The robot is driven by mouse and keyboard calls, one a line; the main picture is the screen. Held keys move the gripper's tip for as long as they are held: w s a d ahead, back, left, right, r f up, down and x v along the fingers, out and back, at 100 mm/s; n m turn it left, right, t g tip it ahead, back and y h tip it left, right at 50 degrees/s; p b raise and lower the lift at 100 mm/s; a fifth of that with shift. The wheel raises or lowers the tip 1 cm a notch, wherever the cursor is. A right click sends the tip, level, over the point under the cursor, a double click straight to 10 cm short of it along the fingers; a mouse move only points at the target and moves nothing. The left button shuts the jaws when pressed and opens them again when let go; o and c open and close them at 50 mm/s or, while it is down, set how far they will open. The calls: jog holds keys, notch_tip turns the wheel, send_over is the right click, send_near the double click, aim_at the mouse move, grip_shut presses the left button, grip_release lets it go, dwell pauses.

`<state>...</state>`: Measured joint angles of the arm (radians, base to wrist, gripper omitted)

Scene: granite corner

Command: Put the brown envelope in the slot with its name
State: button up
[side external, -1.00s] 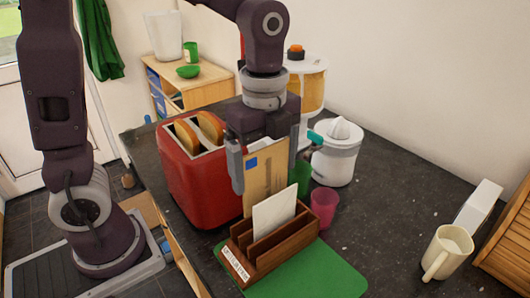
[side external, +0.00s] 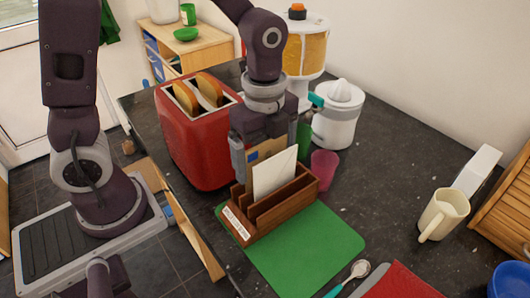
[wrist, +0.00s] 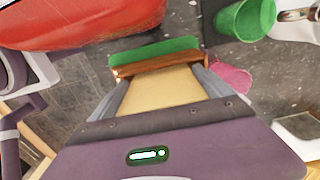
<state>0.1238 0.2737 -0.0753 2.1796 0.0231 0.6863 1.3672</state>
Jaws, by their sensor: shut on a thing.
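The brown envelope (side external: 265,150) stands upright, held by my gripper (side external: 267,163) at the back of the wooden letter rack (side external: 285,211). Its lower part is hidden behind a white envelope (side external: 274,173), so I cannot tell how deep it sits or in which slot. The white envelope stands in the rack, nearer the camera. A white label strip (side external: 235,222) is on the rack's end, too small to read. In the wrist view, the brown envelope (wrist: 165,90) lies between the two fingers of my gripper (wrist: 161,82), with the rack's wooden edge (wrist: 157,65) just beyond it.
The rack stands on a green mat (side external: 310,248). A red toaster (side external: 200,145) with toast is close on the left. A pink cup (side external: 323,164), a green cup (side external: 304,140) and a white juicer (side external: 338,117) are behind. A cream mug (side external: 443,215) stands right, with free counter between.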

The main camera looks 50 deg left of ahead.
jog(key=o, duration=1.1)
jog(key=shift+c, duration=0.2)
notch_tip(320, 180, up, 8)
dwell(0.4)
jog(key=s+a+r+n+t, duration=0.2)
jog(key=s+n, duration=0.4)
jog(key=n, duration=0.3)
jog(key=s+a+r+n+t, duration=0.3)
jog(key=s+n, duration=0.4)
jog(key=n, duration=0.2)
jog(key=shift+a+t, duration=0.25)
jog(key=shift+t, duration=0.05)
